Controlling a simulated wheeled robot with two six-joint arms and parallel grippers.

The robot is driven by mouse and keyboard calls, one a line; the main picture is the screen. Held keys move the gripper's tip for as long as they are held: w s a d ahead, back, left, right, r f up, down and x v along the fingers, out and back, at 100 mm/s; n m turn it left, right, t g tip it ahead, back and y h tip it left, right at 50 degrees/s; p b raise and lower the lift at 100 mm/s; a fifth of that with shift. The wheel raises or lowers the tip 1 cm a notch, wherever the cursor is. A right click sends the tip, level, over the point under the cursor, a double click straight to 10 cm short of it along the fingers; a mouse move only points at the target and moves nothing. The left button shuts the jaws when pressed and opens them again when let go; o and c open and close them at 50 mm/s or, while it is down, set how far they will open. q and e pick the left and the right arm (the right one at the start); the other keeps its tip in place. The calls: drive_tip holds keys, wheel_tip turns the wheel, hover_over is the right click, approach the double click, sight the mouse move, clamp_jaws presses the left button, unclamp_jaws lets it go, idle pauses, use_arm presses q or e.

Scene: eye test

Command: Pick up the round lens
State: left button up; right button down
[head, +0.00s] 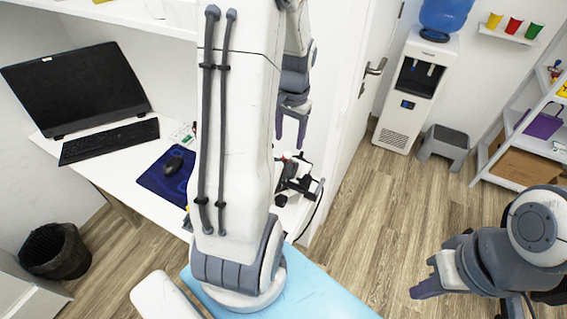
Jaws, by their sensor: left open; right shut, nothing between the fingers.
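I cannot make out a round lens in the head view; my large white arm link covers part of the desk. My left gripper (290,138) is open, with its fingers pointing down over the right end of the desk. Below it stands a dark device (297,181) with black and white parts, apart from the fingers as far as I can tell. My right gripper (425,287) is shut and empty at the lower right, over the wooden floor and away from the desk.
The white desk (122,184) holds a monitor (75,88), a keyboard (110,141) and a mouse (173,165) on a blue mat (160,184). A light blue surface (325,298) lies below. A water cooler (413,95), stool (445,143) and shelf (513,140) stand beyond open floor.

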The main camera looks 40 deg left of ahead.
use_arm(q)
drive_tip(key=f+p, duration=0.1)
drive_tip(key=f, duration=0.3)
drive_tip(key=shift+a+f+p, duration=0.2)
drive_tip(key=shift+f+p, duration=0.15)
drive_tip(key=shift+f, duration=0.5)
clamp_jaws()
